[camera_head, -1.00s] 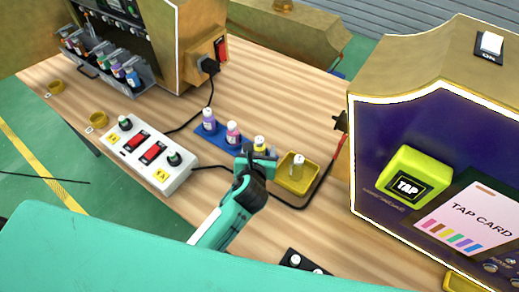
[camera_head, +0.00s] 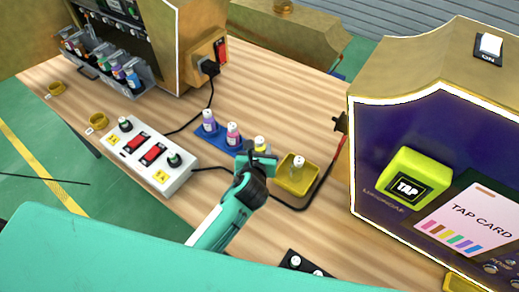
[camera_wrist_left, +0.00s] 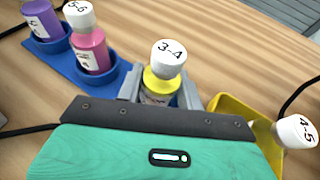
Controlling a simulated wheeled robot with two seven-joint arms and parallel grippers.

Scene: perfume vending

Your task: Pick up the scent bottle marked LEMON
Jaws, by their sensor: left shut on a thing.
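A yellow scent bottle (camera_head: 260,144) with a white cap stands at the right end of the blue rack (camera_head: 222,143). In the left wrist view the yellow bottle (camera_wrist_left: 163,86) has a cap reading "3-4"; its label is mostly hidden, so I cannot read LEMON. My left gripper (camera_head: 257,160) is shut on this bottle, with a grey finger on each side of it. A pink bottle (camera_head: 233,134) and a purple bottle (camera_head: 209,122) stand in the rack to the left. My right gripper is not in view.
A yellow tray (camera_head: 309,182) holding a white-capped bottle (camera_head: 297,165) is close on the right. A white switch box (camera_head: 150,157) is left, and the purple TAP machine (camera_head: 375,150) right. Black cables cross the table. The wood behind the rack is clear.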

